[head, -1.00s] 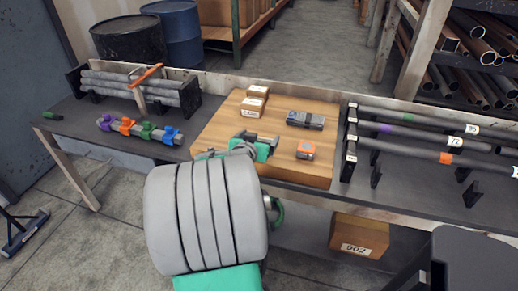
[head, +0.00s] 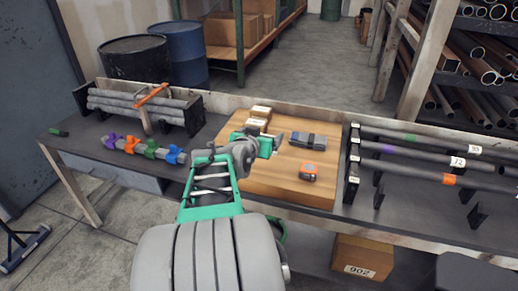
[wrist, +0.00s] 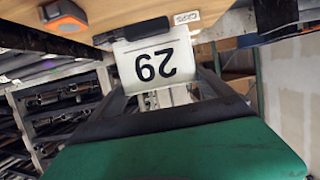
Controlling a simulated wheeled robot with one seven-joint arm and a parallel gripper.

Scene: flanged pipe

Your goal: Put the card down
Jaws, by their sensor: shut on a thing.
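The card (wrist: 157,64) is a white plate with two large dark digits, upside down in the wrist view. My gripper (head: 270,145) is shut on it, with a dark finger on each side of the card in the wrist view. In the head view my gripper is over the left part of the wooden board (head: 285,185), and I cannot make out the card there. The board's edge shows behind the card in the wrist view. I cannot tell whether the card touches the board.
On the board are an orange-and-grey tape measure (head: 309,172), a dark grey device (head: 316,140) and small labelled boxes (head: 260,112). Pipes with coloured bands (head: 430,163) lie in a rack at right. Colourful clamps (head: 150,148) and a pipe holder (head: 140,105) stand at left.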

